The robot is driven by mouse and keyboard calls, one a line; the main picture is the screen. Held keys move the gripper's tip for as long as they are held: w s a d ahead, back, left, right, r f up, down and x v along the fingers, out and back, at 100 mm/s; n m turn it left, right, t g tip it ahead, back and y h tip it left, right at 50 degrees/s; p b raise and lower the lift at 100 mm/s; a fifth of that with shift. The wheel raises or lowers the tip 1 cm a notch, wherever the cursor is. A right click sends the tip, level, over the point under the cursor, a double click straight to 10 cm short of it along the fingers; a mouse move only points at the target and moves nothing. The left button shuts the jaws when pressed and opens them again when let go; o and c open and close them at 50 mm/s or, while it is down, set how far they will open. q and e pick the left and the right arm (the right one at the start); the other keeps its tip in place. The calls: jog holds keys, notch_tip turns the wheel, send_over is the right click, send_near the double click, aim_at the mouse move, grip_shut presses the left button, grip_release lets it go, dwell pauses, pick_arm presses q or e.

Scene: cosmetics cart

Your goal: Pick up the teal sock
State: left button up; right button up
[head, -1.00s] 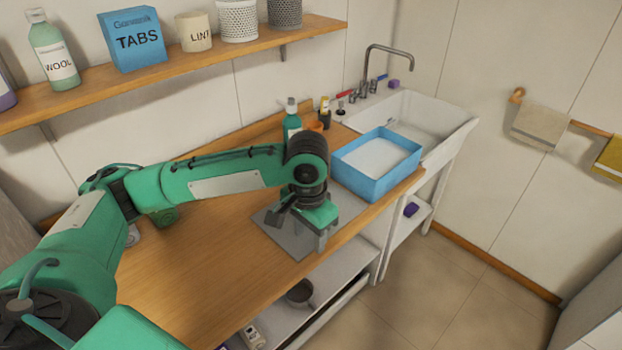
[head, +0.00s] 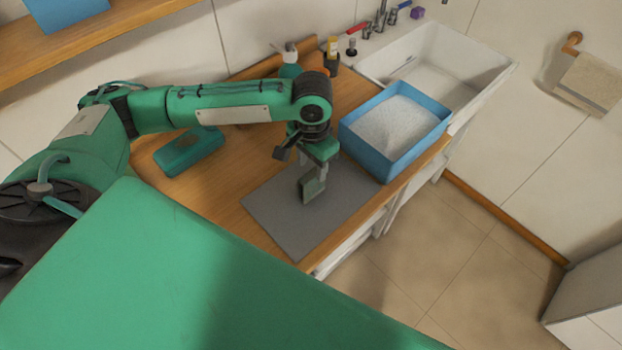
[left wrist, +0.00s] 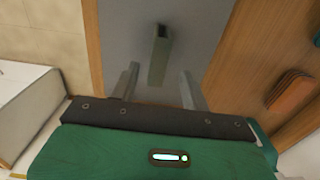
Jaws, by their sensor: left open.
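I cannot make out a thing that is clearly a sock. A small grey-green upright piece (head: 312,188) stands at the grey mat under my left gripper (head: 313,172); I cannot tell if it is the sock. It also shows in the left wrist view (left wrist: 160,55), between and beyond the open fingertips (left wrist: 158,82), with no visible hold on it. A teal box-shaped item (head: 188,151) lies on the wooden counter, left of the mat and below my left forearm. My right gripper is out of view.
The grey mat (head: 275,215) lies near the counter's front edge. A blue tub (head: 388,170) with white contents stands right of it, before the white sink (head: 490,70). Bottles, including a teal one (head: 290,68), stand at the back. A large green part of mine fills the foreground.

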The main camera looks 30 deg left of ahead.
aim_at(311, 174)
pick_arm(q)
notch_tip(311, 174, down, 2)
jog(key=shift+d+f+p, duration=0.1)
jog(key=shift+p, duration=0.2)
jog(key=shift+s+f+p, duration=0.2)
jog(key=shift+f+p, duration=0.45)
jog(key=shift+f, duration=0.4)
notch_tip(311, 174, down, 2)
jog(key=shift+f, duration=0.15)
grip_shut()
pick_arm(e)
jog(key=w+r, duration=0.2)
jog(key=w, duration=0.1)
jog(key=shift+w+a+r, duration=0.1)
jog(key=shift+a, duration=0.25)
